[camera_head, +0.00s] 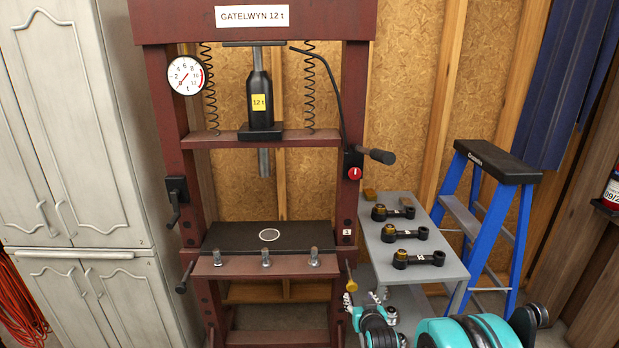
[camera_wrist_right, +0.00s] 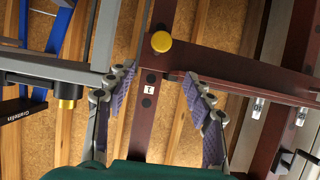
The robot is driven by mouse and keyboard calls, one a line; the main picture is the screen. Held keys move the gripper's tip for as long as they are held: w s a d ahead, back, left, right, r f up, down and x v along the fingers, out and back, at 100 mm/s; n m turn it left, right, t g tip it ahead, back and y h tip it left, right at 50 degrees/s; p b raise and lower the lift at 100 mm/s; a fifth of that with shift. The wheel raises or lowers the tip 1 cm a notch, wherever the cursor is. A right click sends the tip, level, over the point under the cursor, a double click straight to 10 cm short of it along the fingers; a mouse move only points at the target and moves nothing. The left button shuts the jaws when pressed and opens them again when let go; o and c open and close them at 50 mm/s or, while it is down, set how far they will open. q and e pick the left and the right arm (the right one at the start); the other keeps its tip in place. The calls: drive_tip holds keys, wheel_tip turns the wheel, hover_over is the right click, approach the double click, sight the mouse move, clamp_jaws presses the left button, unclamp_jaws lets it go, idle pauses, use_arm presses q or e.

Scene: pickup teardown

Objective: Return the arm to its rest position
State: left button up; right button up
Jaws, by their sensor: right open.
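My right gripper (camera_head: 366,299) is low in the head view, in front of the grey side table and just right of the press's right leg. In the right wrist view my right gripper (camera_wrist_right: 158,78) has its two padded fingers spread apart with nothing between them. Beyond the fingers stands the dark red press frame (camera_wrist_right: 235,75) with a yellow knob (camera_wrist_right: 161,41). Part of my teal arm shows at the bottom right of the head view. My left gripper is in neither view.
The red shop press (camera_head: 359,110) stands at centre. The grey side table (camera_head: 440,225) bears three black link arms, the front one (camera_head: 419,259) nearest my gripper. A blue stepladder (camera_head: 524,225) stands at right, pale cabinets (camera_head: 75,190) at left.

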drive_tip(key=s+r+g, duration=0.3)
drive_tip(key=s+r, duration=0.7)
drive_tip(key=s, duration=0.4)
drive_tip(key=s+g, duration=0.3)
drive_tip(key=s, duration=1.7)
drive_tip(key=shift+f, duration=0.4)
drive_tip(key=shift+a, duration=0.1)
